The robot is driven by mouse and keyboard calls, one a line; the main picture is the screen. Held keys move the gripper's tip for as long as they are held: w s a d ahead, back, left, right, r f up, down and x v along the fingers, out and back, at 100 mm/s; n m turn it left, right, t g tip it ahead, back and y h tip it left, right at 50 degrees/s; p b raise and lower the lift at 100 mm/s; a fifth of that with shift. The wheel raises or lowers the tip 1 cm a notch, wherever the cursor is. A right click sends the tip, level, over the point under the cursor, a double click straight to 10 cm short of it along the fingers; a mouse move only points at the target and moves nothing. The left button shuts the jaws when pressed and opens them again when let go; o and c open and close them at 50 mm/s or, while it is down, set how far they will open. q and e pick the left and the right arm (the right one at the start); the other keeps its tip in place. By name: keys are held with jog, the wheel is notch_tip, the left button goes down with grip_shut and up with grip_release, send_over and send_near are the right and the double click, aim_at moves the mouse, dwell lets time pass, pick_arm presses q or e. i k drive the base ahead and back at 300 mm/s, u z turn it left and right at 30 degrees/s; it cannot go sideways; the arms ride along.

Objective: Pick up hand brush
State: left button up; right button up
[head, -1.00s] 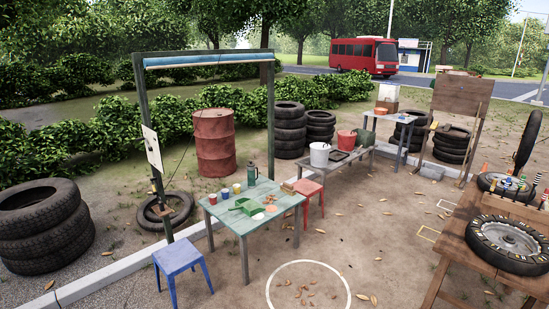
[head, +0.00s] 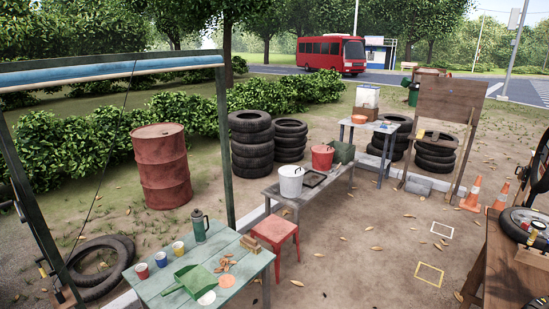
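I cannot make out a hand brush for certain. A small brown block-like item (head: 250,244) lies at the right edge of the pale green table (head: 160,296); it may be the brush, but it is too small to tell. A green dustpan-like item (head: 190,281) lies on the same table, with brown scraps (head: 225,264) beside it. Neither of my grippers shows in the head view.
The table also holds several cups (head: 160,259), a dark green flask (head: 200,227) and round discs. A red stool (head: 274,236) stands right of it. A bench (head: 285,196) with buckets is behind. A wooden workbench (head: 512,270) is at right. Open dirt lies between.

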aim_at(248, 242)
jog(key=u, duration=0.45)
jog(key=i, duration=1.8)
jog(key=u, duration=0.6)
